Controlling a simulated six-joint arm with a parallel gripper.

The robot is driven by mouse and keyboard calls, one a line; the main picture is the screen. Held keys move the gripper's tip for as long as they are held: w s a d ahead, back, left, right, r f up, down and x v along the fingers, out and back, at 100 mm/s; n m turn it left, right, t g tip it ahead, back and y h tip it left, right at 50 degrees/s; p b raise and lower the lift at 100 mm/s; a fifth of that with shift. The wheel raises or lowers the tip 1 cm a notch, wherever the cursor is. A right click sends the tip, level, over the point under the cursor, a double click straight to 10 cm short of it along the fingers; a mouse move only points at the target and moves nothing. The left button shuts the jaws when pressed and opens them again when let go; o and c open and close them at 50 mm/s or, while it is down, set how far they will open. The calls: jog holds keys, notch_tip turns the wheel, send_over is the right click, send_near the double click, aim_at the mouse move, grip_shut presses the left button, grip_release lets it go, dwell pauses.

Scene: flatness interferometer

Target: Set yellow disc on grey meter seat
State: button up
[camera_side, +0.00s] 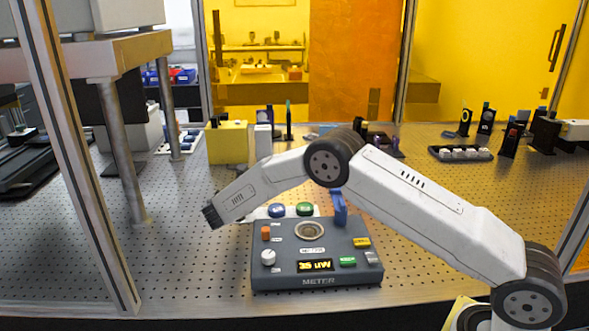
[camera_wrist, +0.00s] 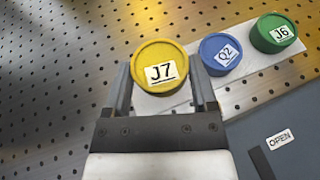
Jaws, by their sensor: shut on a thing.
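The yellow disc (camera_wrist: 165,57), labelled J7, is in the wrist view between the two fingers of my gripper (camera_wrist: 160,84), which is shut on it. The disc is over the left end of a white strip (camera_wrist: 262,70); I cannot tell whether it still touches the strip. In the side view my arm hides the disc and the fingers. The grey meter (camera_side: 262,284) stands to the right of my wrist there, with its round seat (camera_side: 310,231) on top, empty. The meter's edge also shows in the wrist view (camera_wrist: 250,128).
A blue disc (camera_wrist: 219,53) labelled Q2 and a green disc (camera_wrist: 278,32) labelled J6 sit on the strip, close to the right finger. A blue upright part (camera_side: 340,208) rises behind the seat. Perforated table left of the meter is clear.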

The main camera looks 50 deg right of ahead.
aim_at(247, 218)
jog(key=shift+w+f, duration=0.1)
jog(key=shift+w+f, duration=0.25)
jog(key=shift+f, duration=0.1)
jog(key=shift+w+f, duration=0.1)
jog(key=shift+f, duration=1.25)
jog(key=shift+f, duration=0.2)
jog(key=o, duration=1.2)
jog(key=v, duration=1.2)
jog(key=shift+f, duration=0.1)
